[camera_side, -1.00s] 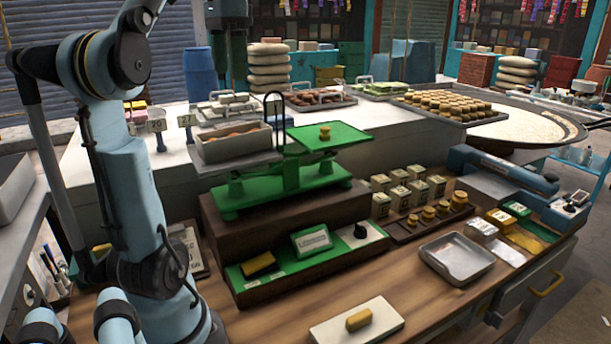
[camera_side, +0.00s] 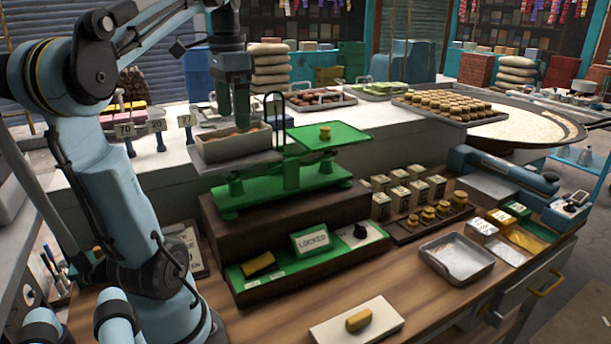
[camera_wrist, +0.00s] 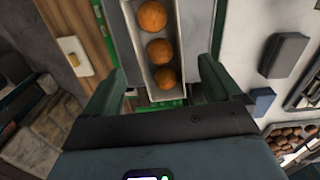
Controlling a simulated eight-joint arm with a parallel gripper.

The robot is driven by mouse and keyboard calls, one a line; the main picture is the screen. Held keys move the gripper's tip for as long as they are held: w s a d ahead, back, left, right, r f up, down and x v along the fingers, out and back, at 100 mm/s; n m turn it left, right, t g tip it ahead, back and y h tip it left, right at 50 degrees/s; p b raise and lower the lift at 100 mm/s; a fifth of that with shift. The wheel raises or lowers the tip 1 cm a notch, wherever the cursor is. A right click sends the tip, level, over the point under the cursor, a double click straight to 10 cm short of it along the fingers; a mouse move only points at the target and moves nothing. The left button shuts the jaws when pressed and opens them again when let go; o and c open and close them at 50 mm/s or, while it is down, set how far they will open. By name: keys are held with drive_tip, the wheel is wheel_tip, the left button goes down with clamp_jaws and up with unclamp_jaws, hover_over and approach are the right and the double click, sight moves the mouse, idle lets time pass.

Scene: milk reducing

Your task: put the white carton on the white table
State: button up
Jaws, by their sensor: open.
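My gripper (camera_side: 234,116) hangs above the carton, fingers pointing down, open and empty. In the wrist view the carton (camera_wrist: 180,42) extends from the top edge towards the middle, with 3 orange-brown balls inside. The two fingers of my gripper (camera_wrist: 162,72) stand apart on either side of its near end. Whether either finger touches the carton I cannot tell.
Small price signs (camera_side: 157,126) stand to the left. Trays of goods (camera_side: 320,99) lie behind. The table's middle right is clear.

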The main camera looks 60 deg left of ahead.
sight(234, 134)
drive_tip(key=shift+s+f, duration=0.1)
drive_tip(key=shift+f, duration=2.05)
drive_tip(key=shift+c, duration=0.4)
drive_tip(key=c, duration=1.1)
drive_tip(key=shift+r, duration=0.15)
